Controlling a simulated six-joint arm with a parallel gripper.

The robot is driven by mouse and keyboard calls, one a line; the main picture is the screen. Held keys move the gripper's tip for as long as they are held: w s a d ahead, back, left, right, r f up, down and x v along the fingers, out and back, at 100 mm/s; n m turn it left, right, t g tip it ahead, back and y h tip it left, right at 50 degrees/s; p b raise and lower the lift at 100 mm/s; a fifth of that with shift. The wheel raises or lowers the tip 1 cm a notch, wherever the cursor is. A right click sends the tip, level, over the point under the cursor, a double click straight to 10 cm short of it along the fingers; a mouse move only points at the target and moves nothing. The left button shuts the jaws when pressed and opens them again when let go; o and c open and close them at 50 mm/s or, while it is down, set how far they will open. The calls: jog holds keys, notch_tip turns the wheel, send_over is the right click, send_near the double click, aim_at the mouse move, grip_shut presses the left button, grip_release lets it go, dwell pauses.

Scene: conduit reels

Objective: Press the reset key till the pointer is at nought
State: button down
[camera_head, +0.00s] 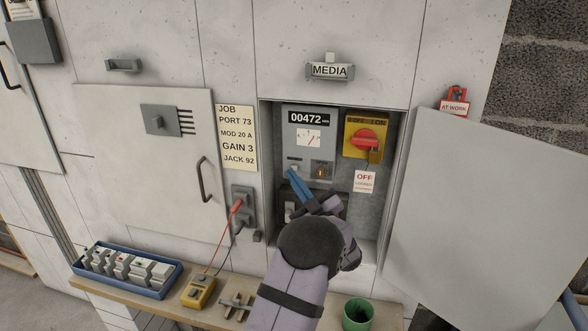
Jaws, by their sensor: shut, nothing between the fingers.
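A grey meter panel (289,120) is set in the open cabinet. It carries a counter (309,118) reading 00472 and, below it, a white dial (302,132). The dial's thin red pointer (311,139) slants up to the right; its scale marks are too small to read. My gripper (291,173) is shut and empty, its blue fingers reaching up to the panel's lower left, below a small light label (294,159). The reset key is not clearly visible and may be behind the fingertips. I cannot tell whether they touch the panel.
A red rotary switch (366,139) on a yellow plate, with a padlock (375,157) and an OFF tag (364,182), is right of the meter. The open door (480,215) stands at right. A blue tray (165,287), yellow meter (199,290) and green cup (357,315) occupy the shelf.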

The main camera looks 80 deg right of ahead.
jog(key=shift+d, duration=0.15)
jog(key=shift+d+b, duration=0.3)
jog(key=shift+d, duration=0.45)
dwell(1.1)
jog(key=shift+a, duration=0.15)
dwell(0.9)
jog(key=shift+a+b, duration=0.4)
jog(key=shift+a, duration=0.35)
jog(key=shift+a, duration=2.5)
